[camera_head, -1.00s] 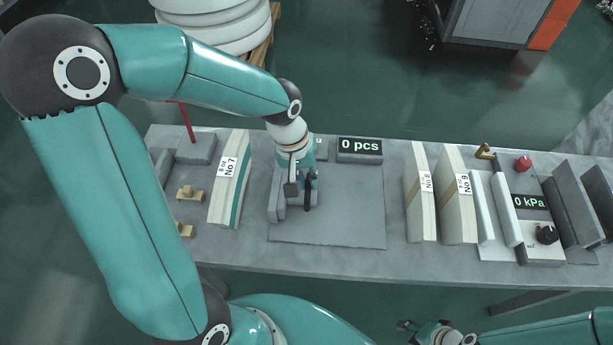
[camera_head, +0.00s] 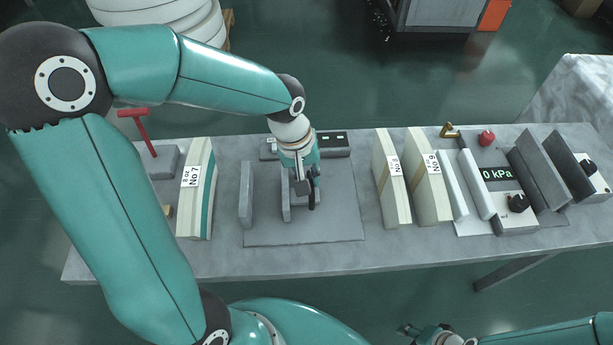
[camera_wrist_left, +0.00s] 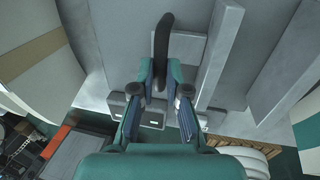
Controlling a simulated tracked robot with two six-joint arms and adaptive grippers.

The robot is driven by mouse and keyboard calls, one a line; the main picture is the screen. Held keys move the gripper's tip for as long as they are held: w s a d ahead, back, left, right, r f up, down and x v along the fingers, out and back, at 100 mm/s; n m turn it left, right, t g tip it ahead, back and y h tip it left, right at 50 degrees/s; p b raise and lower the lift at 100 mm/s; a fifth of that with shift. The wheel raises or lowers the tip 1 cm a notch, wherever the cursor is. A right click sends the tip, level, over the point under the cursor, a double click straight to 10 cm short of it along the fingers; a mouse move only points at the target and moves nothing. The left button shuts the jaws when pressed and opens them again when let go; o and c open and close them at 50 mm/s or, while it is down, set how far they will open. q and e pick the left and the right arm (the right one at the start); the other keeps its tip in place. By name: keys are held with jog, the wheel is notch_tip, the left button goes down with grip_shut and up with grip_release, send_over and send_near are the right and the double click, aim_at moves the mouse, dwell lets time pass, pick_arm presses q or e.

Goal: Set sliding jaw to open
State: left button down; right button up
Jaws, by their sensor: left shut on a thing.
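The sliding jaw (camera_head: 286,204) is a grey upright plate on a flat grey base plate (camera_head: 340,228). A clear gap separates it from the grey fixed jaw (camera_head: 246,195) on its left. In the left wrist view, the sliding jaw (camera_wrist_left: 217,55) and fixed jaw (camera_wrist_left: 287,65) stand apart. My left gripper (camera_head: 308,190) reaches down just right of the sliding jaw. It is shut on a dark handle (camera_wrist_left: 163,40), which rises between its fingers. The handle's join to the jaw is hidden. My right gripper (camera_head: 407,329) is at the bottom edge, away from the table; its fingers are too small to read.
Block No 7 (camera_head: 197,205) stands left of the jaws; blocks No 8 (camera_head: 392,200) and No 9 (camera_head: 429,200) stand right. A counter box (camera_head: 334,150) sits behind. A 0 kPa panel (camera_head: 500,185) is farther right. The base plate's right part is clear.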

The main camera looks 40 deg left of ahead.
pick_arm(q)
jog(key=shift+w+d, duration=0.15)
jog(key=c, duration=1.2)
grip_release()
jog(key=shift+d, duration=0.15)
jog(key=shift+r, duration=0.15)
jog(key=r, duration=0.3)
jog(key=s+a+r, duration=0.1)
jog(key=r, duration=0.3)
jog(key=a+r, duration=0.1)
jog(key=r, duration=0.3)
jog(key=shift+s+r, duration=0.2)
jog(key=shift+s, duration=0.1)
